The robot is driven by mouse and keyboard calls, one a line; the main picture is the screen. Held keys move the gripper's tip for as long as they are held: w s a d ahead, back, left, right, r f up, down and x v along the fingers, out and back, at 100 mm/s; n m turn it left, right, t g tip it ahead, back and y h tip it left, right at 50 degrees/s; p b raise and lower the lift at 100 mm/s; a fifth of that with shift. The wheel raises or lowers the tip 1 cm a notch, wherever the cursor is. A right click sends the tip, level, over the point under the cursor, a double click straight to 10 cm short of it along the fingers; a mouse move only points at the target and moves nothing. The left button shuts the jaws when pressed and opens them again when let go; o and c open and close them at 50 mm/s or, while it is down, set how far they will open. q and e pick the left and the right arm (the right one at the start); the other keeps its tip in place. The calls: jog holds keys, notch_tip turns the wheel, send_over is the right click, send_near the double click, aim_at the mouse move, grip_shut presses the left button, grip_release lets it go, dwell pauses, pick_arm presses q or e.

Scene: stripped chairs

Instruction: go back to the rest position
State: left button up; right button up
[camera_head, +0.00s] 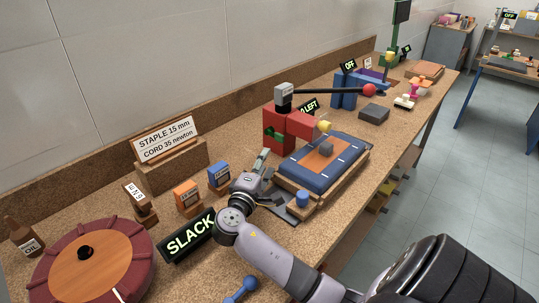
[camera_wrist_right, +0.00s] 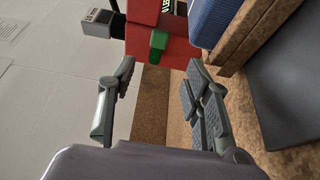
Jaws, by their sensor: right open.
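My right gripper (camera_head: 267,173) is over the workbench (camera_head: 350,215), with my right arm coming in from the lower right. It is open and empty; in the right wrist view its two fingers (camera_wrist_right: 160,82) stand apart with only bench and wall between them. It is beside the wooden block with the blue pad (camera_head: 318,172) and in front of a red machine (camera_head: 276,128) with a green part. That red machine also shows in the right wrist view (camera_wrist_right: 175,45), beyond the fingertips. My left gripper is not in view.
A SLACK sign (camera_head: 190,235), an orange box (camera_head: 187,197) and a blue box (camera_head: 219,176) stand left of the gripper. A red-rimmed round wooden disc (camera_head: 110,262) lies at lower left. A black lever with a red ball (camera_head: 369,90) reaches across behind. Open floor lies to the right.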

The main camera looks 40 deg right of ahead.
jog(key=shift+s+a, duration=0.25)
jog(key=shift+a, duration=0.2)
